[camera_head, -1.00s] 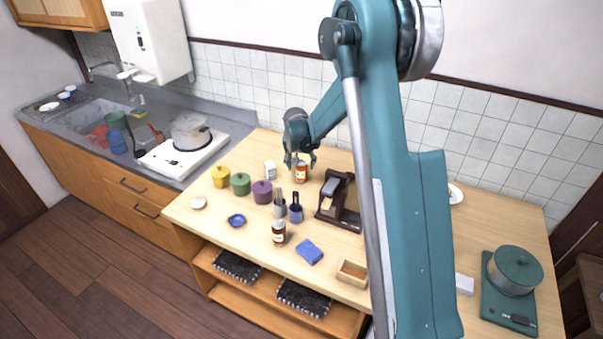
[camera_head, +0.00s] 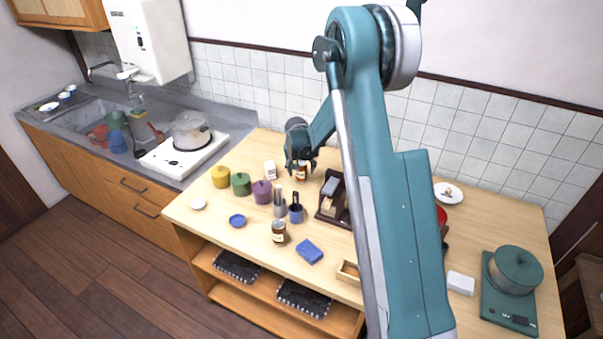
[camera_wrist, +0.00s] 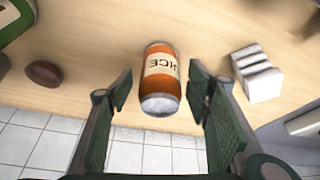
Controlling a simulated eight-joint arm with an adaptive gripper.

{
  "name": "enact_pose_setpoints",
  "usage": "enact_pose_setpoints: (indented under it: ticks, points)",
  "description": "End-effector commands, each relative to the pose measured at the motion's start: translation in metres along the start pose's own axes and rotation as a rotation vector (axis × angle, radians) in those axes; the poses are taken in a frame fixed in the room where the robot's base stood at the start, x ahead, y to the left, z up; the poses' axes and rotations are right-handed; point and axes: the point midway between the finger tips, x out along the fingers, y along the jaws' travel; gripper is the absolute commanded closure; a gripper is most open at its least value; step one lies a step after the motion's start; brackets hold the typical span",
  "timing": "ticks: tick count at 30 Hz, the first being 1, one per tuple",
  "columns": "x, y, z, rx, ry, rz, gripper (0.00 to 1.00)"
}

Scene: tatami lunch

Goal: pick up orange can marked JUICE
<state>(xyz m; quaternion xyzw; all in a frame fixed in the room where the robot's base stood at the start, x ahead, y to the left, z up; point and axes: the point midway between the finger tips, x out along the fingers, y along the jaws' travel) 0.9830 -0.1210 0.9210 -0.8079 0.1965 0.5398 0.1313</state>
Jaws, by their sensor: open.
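The orange can marked JUICE (camera_wrist: 161,80) stands on the wooden table, with a cream label and a silver top. In the wrist view it lies between and slightly beyond the two fingers of my gripper (camera_wrist: 163,95), with a gap on both sides. In the head view my gripper (camera_head: 301,162) is over the can (camera_head: 301,174), near the back of the table, and hides its upper part. My gripper is open and holds nothing.
A white box-like item (camera_wrist: 258,76) stands right of the can in the wrist view. Dark wooden rack (camera_head: 328,205), purple pot (camera_head: 261,193) and green pot (camera_head: 241,184) are nearby in the head view. The tiled wall (camera_head: 250,80) is behind.

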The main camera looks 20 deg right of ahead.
Motion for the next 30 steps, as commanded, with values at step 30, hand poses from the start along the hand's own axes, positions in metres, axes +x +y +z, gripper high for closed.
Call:
enact_pose_setpoints:
  ticks: [30]
  points:
    - [-0.0034,0.0,-0.0014,0.0,0.0,0.0,0.77]
